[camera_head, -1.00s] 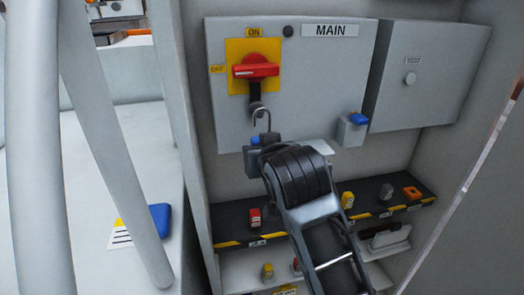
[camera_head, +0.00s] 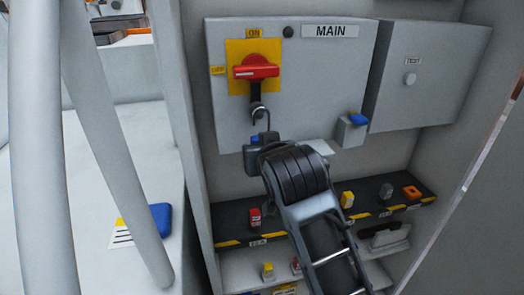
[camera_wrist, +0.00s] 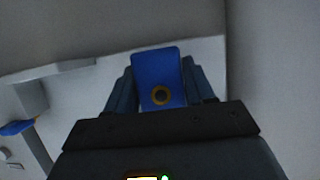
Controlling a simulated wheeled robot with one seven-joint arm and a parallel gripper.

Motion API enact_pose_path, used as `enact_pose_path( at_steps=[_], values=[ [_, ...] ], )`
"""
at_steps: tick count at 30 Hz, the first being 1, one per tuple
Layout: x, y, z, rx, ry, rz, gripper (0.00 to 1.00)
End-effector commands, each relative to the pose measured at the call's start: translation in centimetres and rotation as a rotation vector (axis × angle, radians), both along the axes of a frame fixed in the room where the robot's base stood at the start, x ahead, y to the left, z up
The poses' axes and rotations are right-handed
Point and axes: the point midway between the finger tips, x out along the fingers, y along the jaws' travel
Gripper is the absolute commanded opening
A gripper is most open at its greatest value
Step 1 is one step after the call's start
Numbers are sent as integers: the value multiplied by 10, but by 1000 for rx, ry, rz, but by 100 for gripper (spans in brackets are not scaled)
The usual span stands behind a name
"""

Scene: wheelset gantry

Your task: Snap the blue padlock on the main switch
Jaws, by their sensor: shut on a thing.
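The main switch (camera_head: 256,71) has a red handle lying level on a yellow plate, with OFF marked at its left and ON above. A dark tab with a ring (camera_head: 257,112) hangs below the handle. My gripper (camera_head: 257,150) is shut on the blue padlock (camera_head: 254,141), just below that tab. In the wrist view the padlock's blue body (camera_wrist: 158,78) sits between the fingers, a brass-coloured round keyhole facing the camera. The thin shackle stands up at the ring; I cannot tell whether it passes through.
A grey holder with a blue top (camera_head: 352,128) is on the panel's lower right. A second grey box (camera_head: 425,75) adjoins the panel. Below, a black shelf (camera_head: 228,222) carries several small coloured locks. Pale posts (camera_head: 110,140) stand at the left.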

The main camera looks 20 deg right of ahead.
Motion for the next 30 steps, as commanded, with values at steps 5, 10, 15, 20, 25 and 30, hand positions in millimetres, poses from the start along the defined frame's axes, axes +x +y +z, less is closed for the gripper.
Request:
enact_pose_path(
  at_steps=[5, 10, 15, 20, 25, 30],
  values=[
    [4, -1, 0, 0, -1, 0, 19],
    [8, -2, 1, 1, -1, 0, 19],
    [12, -3, 1, 1, 0, 0, 19],
    [15, -3, 1, 1, 0, 0, 19],
    [19, -4, 0, 1, 0, 0, 19],
    [23, -5, 0, 0, 0, 0, 19]
  ],
)
